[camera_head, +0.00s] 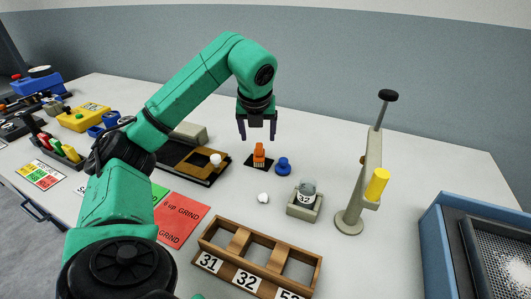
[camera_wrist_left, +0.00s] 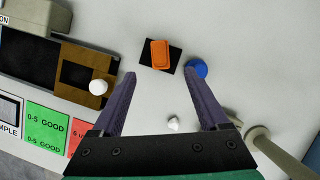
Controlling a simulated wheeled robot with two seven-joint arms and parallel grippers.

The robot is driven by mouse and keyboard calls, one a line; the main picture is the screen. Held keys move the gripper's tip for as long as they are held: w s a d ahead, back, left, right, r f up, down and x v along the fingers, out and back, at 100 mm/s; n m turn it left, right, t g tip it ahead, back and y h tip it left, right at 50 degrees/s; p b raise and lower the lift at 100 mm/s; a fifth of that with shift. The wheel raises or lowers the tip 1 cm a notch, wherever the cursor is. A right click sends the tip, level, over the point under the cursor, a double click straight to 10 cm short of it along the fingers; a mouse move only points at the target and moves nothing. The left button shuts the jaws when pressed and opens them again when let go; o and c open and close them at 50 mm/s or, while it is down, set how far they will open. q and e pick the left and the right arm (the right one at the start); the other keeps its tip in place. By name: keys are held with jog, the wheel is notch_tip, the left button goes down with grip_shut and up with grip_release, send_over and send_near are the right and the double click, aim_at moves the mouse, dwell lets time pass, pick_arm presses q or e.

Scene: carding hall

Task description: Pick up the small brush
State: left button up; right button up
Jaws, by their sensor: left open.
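The small brush appears to be the orange piece (camera_head: 259,153) standing on a small black mat (camera_head: 250,163) in the middle of the table. In the left wrist view the orange piece (camera_wrist_left: 160,54) lies just beyond the fingertips, roughly centred between them. My left gripper (camera_head: 257,137) hangs fingers-down above and close to it, open and empty. In the left wrist view its two dark fingers (camera_wrist_left: 161,72) are spread wide with only table between them. My right gripper is out of view.
A blue knob (camera_head: 283,166) stands right of the mat. A white lump (camera_head: 263,197), a grey holder (camera_head: 304,205) and a post stand (camera_head: 352,215) are nearer. A wooden rack (camera_head: 257,265) is in front; a brown-black tray (camera_head: 190,160) is left.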

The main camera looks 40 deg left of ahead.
aim_at(259, 148)
pick_arm(q)
jog(key=x, duration=0.4)
jog(key=shift+s+a+f, duration=0.1)
jog(key=shift+s+f, duration=0.05)
jog(key=x, duration=0.3)
jog(key=p+x, duration=0.1)
jog(key=x, duration=0.2)
jog(key=shift+w+f, duration=0.3)
jog(key=shift+w, duration=0.05)
grip_shut()
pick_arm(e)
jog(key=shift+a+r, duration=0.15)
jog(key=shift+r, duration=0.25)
